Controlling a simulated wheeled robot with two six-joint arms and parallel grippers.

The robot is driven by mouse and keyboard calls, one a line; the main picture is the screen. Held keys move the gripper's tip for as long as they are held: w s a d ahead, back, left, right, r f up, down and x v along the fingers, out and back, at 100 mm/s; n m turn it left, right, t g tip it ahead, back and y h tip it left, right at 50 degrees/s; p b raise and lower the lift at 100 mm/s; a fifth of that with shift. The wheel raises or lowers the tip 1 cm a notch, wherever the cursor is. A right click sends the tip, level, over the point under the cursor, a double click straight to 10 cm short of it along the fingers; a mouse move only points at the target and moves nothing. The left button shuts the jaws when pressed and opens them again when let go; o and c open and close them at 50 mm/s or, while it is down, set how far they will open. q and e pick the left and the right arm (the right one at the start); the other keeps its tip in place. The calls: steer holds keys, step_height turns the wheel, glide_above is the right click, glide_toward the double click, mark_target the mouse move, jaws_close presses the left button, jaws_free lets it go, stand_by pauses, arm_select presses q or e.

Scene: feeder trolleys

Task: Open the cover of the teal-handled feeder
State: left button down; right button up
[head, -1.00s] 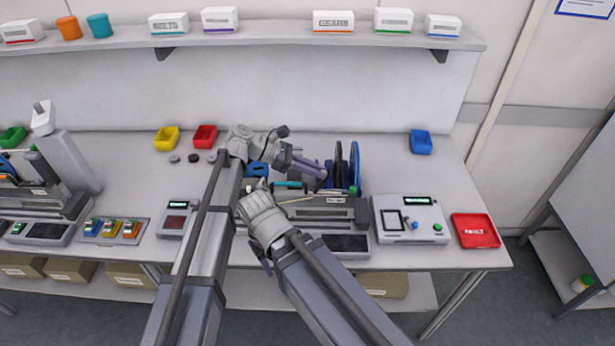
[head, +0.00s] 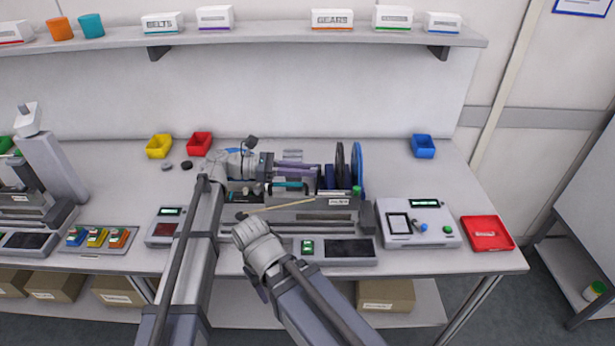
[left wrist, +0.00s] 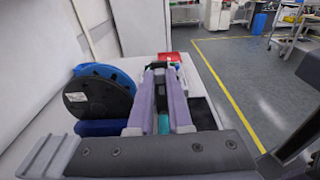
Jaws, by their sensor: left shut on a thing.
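The feeder (head: 310,216) is a grey unit on the bench with a dark and a blue reel (head: 357,168) at its right end. Its teal handle (head: 287,185) shows just in front of my left gripper's purple fingers. My left gripper (head: 300,177) reaches in from the left and is shut on the teal handle. In the left wrist view, teal (left wrist: 163,124) shows between the two purple fingers. The exact contact is partly hidden by the fingers.
A white device (head: 418,222) with a screen and a red tray (head: 487,233) stand to the right. Yellow (head: 159,146), red (head: 199,143) and blue (head: 423,146) bins stand at the back. Two dark discs lie near the red bin. The back right bench is mostly clear.

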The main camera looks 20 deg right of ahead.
arm_select(q)
steer(key=shift+a, duration=0.1)
stand_by(0.4)
steer(key=c, duration=0.8)
jaws_free()
steer(key=shift+c, duration=0.2)
steer(key=shift+w, duration=0.1)
steer(key=v, duration=0.7)
steer(key=shift+w+a, duration=0.1)
steer(key=shift+a, duration=0.3)
steer(key=shift+f, duration=0.1)
